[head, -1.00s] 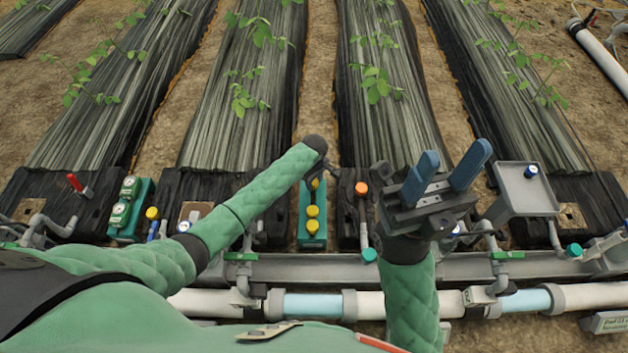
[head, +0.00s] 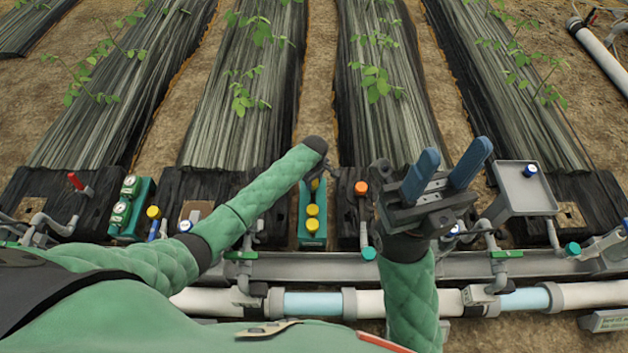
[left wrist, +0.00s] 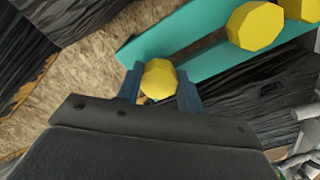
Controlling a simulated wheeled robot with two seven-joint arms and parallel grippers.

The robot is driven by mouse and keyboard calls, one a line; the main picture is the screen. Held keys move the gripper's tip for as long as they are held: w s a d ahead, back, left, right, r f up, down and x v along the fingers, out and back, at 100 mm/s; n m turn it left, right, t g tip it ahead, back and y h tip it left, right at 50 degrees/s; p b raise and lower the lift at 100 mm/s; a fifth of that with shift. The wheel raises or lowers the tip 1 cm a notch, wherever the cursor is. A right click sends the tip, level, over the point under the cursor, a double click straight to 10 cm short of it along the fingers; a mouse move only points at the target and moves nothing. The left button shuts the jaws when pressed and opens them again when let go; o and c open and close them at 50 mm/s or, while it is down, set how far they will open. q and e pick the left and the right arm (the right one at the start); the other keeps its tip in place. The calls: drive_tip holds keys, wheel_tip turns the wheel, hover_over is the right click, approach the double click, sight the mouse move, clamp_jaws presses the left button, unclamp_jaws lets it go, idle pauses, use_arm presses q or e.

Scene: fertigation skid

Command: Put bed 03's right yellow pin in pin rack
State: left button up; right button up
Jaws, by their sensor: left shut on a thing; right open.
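My left gripper (left wrist: 160,80) is shut on a yellow pin (left wrist: 158,77), whose faceted head shows between the two blue fingers in the left wrist view. The teal pin rack (head: 304,238) stands between two beds in the head view, under the end of my left arm. Its edge (left wrist: 188,42) passes right beside the held pin in the left wrist view. I cannot tell whether the held pin is seated in the rack. Two other yellow pins (head: 312,225) stand in the rack's near part. My right gripper (head: 445,180) is open and empty, right of the rack.
An orange-topped fitting (head: 361,188) stands just right of the rack. Another yellow-topped pin (head: 153,212) is at the left, beside a green box with gauges (head: 121,214). A grey tray (head: 527,188) stands at the right. A grey rail (head: 330,266) and pipes run across the front.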

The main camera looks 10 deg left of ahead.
use_arm(q)
drive_tip(key=shift+f, duration=0.45)
drive_tip(key=o, duration=1)
